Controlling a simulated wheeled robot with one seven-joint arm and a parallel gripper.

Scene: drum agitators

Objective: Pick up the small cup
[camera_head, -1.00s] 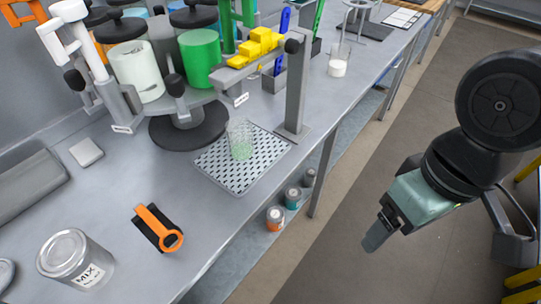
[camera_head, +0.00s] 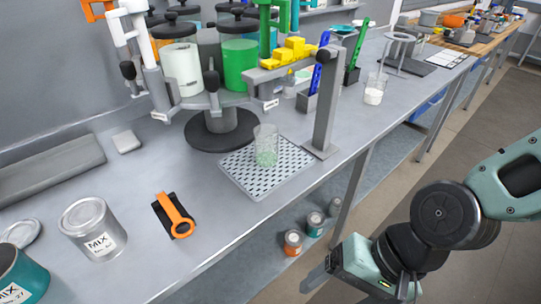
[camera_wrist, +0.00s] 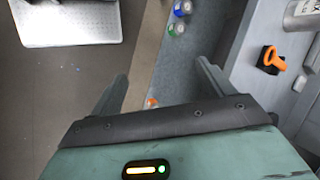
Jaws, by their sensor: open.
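A small clear cup (camera_head: 265,146) with pale green contents stands upright on a perforated drip tray (camera_head: 250,182) under the drum agitator. Another clear cup (camera_head: 374,90) with white contents stands farther back on the bench. My gripper (camera_head: 315,280) is at the lower right in the head view, off the bench's front edge and well apart from both cups. In the wrist view its two fingers are spread with nothing between them, and the gripper (camera_wrist: 163,88) faces the floor and lower shelf. Neither cup shows there.
A grey post (camera_head: 324,105) rises beside the tray's right edge. An orange opener (camera_head: 176,214) and a MIX can (camera_head: 93,230) are at the left. Small cans (camera_head: 292,242) sit on the lower shelf.

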